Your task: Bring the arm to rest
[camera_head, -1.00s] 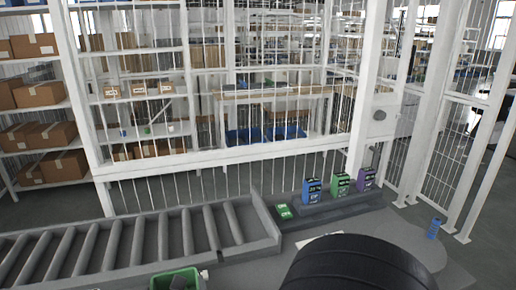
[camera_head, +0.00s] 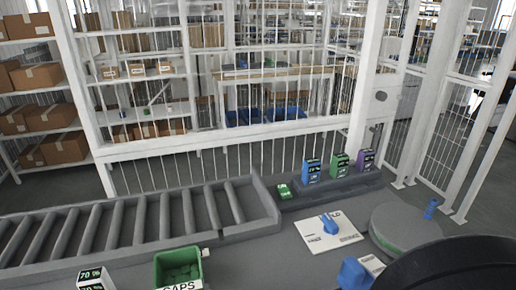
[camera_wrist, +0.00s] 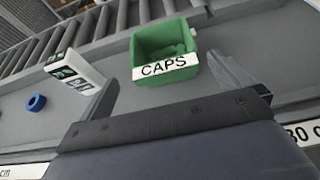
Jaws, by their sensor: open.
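My gripper (camera_wrist: 165,72) shows in the wrist view with its two grey fingers wide apart and nothing between them. Beyond the fingers is a green bin labelled CAPS (camera_wrist: 162,45), apart from them as far as I can tell. A dark rounded part of my arm (camera_head: 450,268) fills the bottom right corner of the head view. The gripper itself is not visible there.
The green bin (camera_head: 178,268) and a white box marked 70 (camera_head: 95,279) stand in front of the roller conveyor (camera_head: 130,222). Blue, green and purple boxes (camera_head: 340,166) line the back ledge. A white board (camera_head: 345,236) bears a blue item. A round grey disc (camera_head: 405,226) is at right.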

